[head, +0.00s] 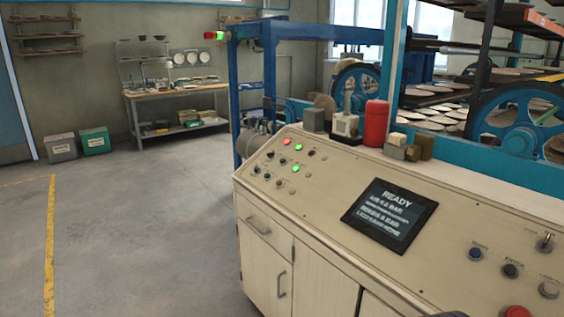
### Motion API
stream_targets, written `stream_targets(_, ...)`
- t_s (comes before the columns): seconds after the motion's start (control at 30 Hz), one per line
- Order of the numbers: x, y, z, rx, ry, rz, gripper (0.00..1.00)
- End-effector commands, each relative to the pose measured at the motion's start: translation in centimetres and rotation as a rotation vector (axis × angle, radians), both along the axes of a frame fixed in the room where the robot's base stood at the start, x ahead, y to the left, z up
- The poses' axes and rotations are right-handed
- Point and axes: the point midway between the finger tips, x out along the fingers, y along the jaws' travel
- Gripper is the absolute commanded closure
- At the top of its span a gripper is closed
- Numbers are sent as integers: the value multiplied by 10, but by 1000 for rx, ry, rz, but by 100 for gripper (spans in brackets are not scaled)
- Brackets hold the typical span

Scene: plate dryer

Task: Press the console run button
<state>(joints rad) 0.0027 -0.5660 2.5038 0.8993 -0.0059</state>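The cream console (320,215) stands at the right with a sloped top. Its right end carries a blue button (475,254), a black button (510,271), a pale button (548,290) and a red button (517,312) cut by the bottom edge. Their labels are too small to read surely, so I cannot tell which is the run button. A dark screen (390,215) reads READY. Small knobs and lit lamps, including a green lamp (296,168) and a red lamp (286,141), sit at the far left end.
A red canister (376,123) and small blocks stand on the console's back ledge. Behind are blue machinery with wheels (520,118) and racks of plates. A workbench (178,100) and two bins stand at the far wall. The floor left of the console is clear.

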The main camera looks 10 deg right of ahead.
Motion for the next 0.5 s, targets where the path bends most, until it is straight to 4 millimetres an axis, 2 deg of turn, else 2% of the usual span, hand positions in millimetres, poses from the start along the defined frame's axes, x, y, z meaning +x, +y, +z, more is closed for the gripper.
stream_targets(0.03,0,0,0,0,0,0,78)
stream_targets(0.27,0,0,0,0,0,0,99)
stream_targets(0.5,0,0,0,0,0,0,100)
